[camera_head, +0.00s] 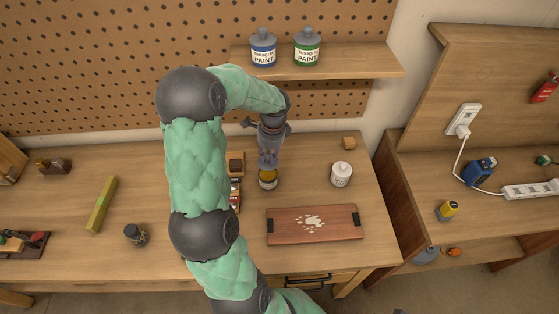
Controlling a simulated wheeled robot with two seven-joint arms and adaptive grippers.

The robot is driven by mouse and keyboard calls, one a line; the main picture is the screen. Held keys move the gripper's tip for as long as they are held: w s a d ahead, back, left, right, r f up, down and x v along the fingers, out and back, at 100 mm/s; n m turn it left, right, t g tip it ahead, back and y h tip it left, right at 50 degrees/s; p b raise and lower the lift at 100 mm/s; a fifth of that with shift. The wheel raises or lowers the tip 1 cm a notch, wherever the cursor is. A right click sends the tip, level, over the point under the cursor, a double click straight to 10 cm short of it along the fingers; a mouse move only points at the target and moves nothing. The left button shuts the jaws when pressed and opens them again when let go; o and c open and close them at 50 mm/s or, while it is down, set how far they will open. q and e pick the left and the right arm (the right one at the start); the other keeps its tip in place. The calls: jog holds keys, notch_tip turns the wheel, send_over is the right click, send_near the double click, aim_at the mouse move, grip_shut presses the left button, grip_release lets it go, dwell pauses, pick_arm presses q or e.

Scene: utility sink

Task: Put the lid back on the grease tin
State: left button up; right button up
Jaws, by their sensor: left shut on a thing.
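The grease tin (268,180) is a small, dark-and-yellow round can standing upright on the workbench, behind the wooden tray. My left gripper (268,162) points down right over the tin. It is shut on what appears to be the lid, which is mostly hidden between the fingers. I cannot tell whether the lid touches the tin's rim. My right gripper is not in view.
A white jar (341,174) stands right of the tin, and a wooden tray (285,232) lies in front. Small items partly hidden by my arm sit left of the tin. A shelf (350,73) with two paint cans is above. Bare bench lies between tin and jar.

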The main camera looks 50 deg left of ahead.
aim_at(268, 163)
pick_arm(q)
jog(key=shift+a, duration=0.15)
notch_tip(268, 163, down, 4)
jog(key=b, duration=0.3)
jog(key=shift+b, duration=0.35)
jog(key=shift+f+b, duration=0.6)
jog(key=shift+f, duration=0.6)
jog(key=shift+p, duration=0.35)
jog(key=shift+f, duration=0.15)
dwell(0.9)
dwell(0.6)
jog(key=o, duration=1.5)
